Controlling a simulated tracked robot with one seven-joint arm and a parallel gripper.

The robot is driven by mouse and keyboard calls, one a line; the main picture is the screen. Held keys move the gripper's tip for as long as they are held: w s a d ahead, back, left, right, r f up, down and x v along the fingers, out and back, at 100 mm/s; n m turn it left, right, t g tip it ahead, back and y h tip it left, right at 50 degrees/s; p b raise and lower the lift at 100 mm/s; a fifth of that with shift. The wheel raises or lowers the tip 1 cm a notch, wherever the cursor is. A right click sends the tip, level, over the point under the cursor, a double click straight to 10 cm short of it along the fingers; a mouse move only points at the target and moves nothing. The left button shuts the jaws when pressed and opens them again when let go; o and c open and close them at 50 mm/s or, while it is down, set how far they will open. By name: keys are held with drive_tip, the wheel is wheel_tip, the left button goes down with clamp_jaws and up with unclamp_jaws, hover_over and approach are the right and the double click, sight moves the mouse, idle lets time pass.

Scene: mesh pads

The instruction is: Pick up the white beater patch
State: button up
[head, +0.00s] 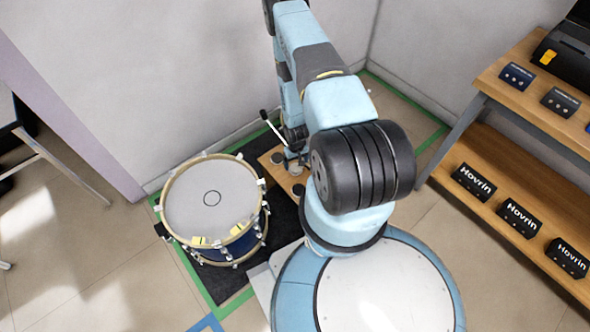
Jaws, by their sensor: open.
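A small wooden board (268,160) lies on the dark mat beside the drum, partly hidden by my arm. Small round patches sit on it: a dark one (277,158) near its left side, another dark one (298,189) nearer the camera. A paler disc (296,171) between them may be the white beater patch; it is small and partly covered, so I cannot be sure. My gripper (292,160) is open and points down over the board, close to the pale disc. Whether it touches anything is hidden by my arm.
A blue drum (238,246) with a white head stands left of the board, close to my gripper. A thin rod with a dark end (264,115) rises behind. A wooden shelf (530,175) with boxes stands at the right. Walls close off the back.

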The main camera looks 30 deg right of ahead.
sight(296, 167)
drive_tip(key=shift+f, duration=1.65)
drive_tip(key=c, duration=1.1)
drive_tip(key=shift+r, duration=0.15)
drive_tip(key=shift+c, duration=0.2)
